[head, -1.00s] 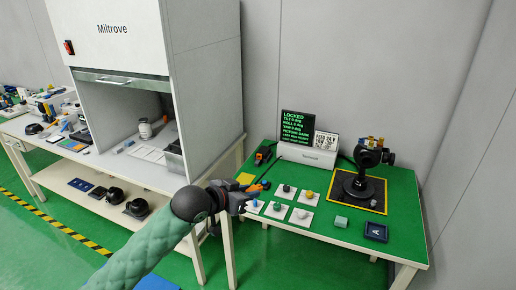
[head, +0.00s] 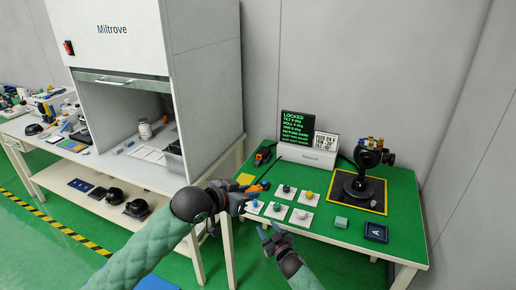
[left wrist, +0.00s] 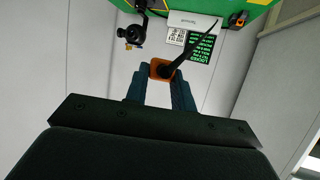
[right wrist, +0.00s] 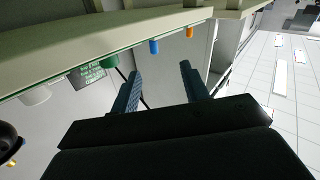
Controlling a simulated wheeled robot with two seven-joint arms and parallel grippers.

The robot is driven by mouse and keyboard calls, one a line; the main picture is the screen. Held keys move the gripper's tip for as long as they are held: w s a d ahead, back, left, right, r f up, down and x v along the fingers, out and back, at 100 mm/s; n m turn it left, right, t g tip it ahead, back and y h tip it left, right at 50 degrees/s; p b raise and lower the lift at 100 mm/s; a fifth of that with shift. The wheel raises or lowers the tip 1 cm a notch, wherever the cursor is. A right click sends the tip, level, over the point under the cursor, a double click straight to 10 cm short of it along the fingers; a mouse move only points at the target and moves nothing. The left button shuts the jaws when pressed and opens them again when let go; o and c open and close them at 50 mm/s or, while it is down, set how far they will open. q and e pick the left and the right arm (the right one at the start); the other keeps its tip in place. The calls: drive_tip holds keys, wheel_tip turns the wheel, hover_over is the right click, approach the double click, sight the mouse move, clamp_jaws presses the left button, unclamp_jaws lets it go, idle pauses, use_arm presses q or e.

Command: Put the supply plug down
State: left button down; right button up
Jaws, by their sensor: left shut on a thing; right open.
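The supply plug, an orange block with a black cable, sits between the fingertips of my left gripper in the left wrist view (left wrist: 158,66). My left gripper (head: 243,197) is shut on it at the left edge of the green table (head: 378,255). In the head view only a bit of orange shows at the fingertips. My right gripper (head: 272,234) is open and empty, lower, just off the table's front edge. Its two fingers stand apart in the right wrist view (right wrist: 160,72).
Several white tiles with small coloured knobs (head: 309,197) lie near the table's left front. A display reading LOCKED (head: 298,127) stands behind them. A black gimbal device (head: 362,180) stands at right on a yellow-edged mat.

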drive_tip(key=w+a+r+n+g+y, duration=0.1)
drive_tip(key=a+r+n+g+y, duration=0.35)
drive_tip(key=r, duration=0.85)
drive_tip(key=a+r+n+g+y, duration=0.2)
drive_tip(key=a+r+n+y, duration=0.55)
drive_tip(key=r, duration=0.65)
drive_tip(key=s+a+r+n+g, duration=0.45)
drive_tip(key=r+n+g, duration=0.25)
drive_tip(key=r+g, duration=0.25)
wheel_tip(320, 180, up, 6)
drive_tip(key=n+h, duration=0.2)
drive_tip(key=h, duration=1.9)
hover_over(258, 186)
drive_tip(key=f, duration=1.1)
drive_tip(key=shift+w+f, duration=0.2)
drive_tip(key=shift+f, duration=0.2)
